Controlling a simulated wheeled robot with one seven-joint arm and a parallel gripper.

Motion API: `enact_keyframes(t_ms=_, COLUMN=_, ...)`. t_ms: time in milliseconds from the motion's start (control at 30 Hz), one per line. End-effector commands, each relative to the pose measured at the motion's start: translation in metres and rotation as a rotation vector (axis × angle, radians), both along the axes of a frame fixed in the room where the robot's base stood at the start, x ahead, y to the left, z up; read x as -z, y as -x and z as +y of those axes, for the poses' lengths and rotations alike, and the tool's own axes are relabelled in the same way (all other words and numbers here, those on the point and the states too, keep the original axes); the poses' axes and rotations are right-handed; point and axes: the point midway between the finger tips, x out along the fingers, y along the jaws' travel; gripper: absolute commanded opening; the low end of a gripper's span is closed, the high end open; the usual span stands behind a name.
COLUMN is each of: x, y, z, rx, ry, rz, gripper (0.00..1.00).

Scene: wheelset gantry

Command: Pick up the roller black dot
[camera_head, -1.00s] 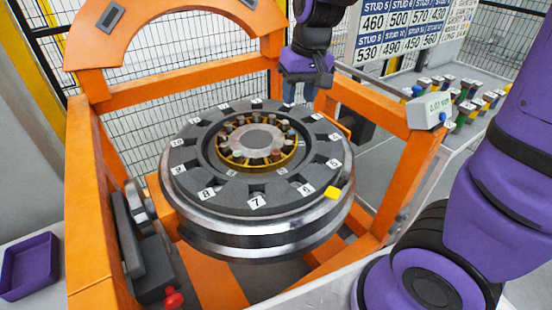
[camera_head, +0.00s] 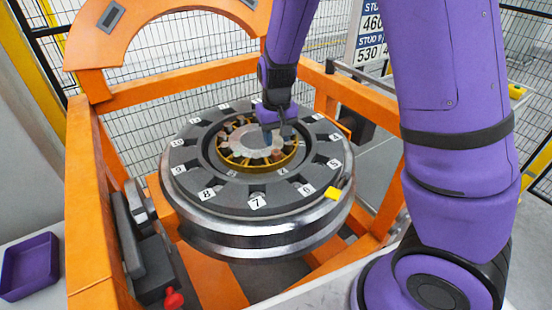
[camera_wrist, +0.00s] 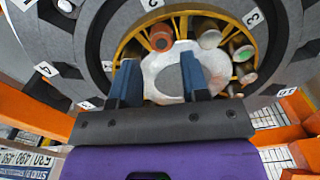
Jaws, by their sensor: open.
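Several rollers stand in a yellow cage (camera_head: 296,154) at the middle of the wheelset.
The wheelset's dark ring (camera_head: 222,190) carries numbered labels and slots around the cage. An orange frame (camera_head: 88,190) surrounds it. A yellow block (camera_head: 333,193) sits at the ring's right edge. A purple tray (camera_head: 30,265) lies at lower left, and a sign (camera_head: 370,35) stands behind.

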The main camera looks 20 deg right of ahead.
Motion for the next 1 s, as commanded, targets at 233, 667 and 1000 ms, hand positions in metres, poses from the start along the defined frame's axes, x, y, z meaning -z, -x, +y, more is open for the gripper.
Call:
enact_keyframes(t_ms=233, x=0.023, y=0.0, z=0.001, rx=0.0, ry=0.001, rz=0.003, gripper=0.42)
enact_keyframes(t_ms=667, x=0.054, y=-0.001, z=0.002, rx=0.0, ry=-0.001, rz=-0.001, gripper=0.42)
enact_keyframes(t_ms=1000, x=0.054, y=-0.001, z=0.002, rx=0.0, ry=-0.001, rz=-0.001, gripper=0.0)
